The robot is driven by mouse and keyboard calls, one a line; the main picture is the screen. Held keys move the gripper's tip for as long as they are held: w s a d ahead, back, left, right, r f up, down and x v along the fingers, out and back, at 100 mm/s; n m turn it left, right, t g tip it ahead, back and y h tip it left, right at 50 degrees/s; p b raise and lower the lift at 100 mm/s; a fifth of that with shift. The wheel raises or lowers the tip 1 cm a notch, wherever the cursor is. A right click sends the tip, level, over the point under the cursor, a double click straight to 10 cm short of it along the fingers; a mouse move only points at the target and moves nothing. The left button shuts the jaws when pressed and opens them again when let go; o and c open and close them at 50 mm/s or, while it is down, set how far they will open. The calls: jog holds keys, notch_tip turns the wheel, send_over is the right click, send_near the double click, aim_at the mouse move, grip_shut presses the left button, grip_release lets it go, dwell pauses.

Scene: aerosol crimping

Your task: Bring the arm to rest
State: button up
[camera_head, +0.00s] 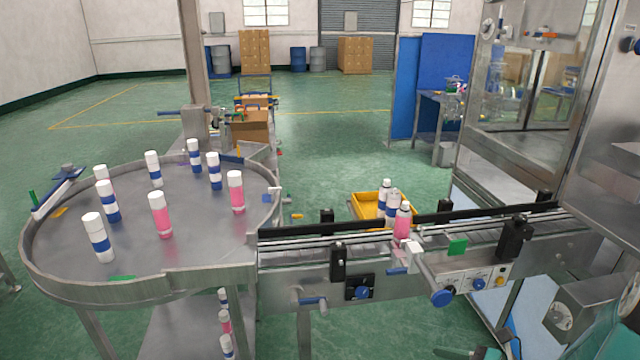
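My gripper is not in view, so I cannot see whether it is open or shut. No part of my arm shows clearly. A round steel turntable (70,262) on the left holds several aerosol cans. Some are white with a blue band, such as the can (98,240) at the front left. Others are pink with a white cap, such as the can (160,215) near the middle.
The conveyor runs right from the turntable to a steel cabinet machine (520,120). A control knob (443,298) sits on its front. A yellow bin (366,206) is behind it. More cans (225,322) show below the turntable. Open green floor (330,135) lies beyond.

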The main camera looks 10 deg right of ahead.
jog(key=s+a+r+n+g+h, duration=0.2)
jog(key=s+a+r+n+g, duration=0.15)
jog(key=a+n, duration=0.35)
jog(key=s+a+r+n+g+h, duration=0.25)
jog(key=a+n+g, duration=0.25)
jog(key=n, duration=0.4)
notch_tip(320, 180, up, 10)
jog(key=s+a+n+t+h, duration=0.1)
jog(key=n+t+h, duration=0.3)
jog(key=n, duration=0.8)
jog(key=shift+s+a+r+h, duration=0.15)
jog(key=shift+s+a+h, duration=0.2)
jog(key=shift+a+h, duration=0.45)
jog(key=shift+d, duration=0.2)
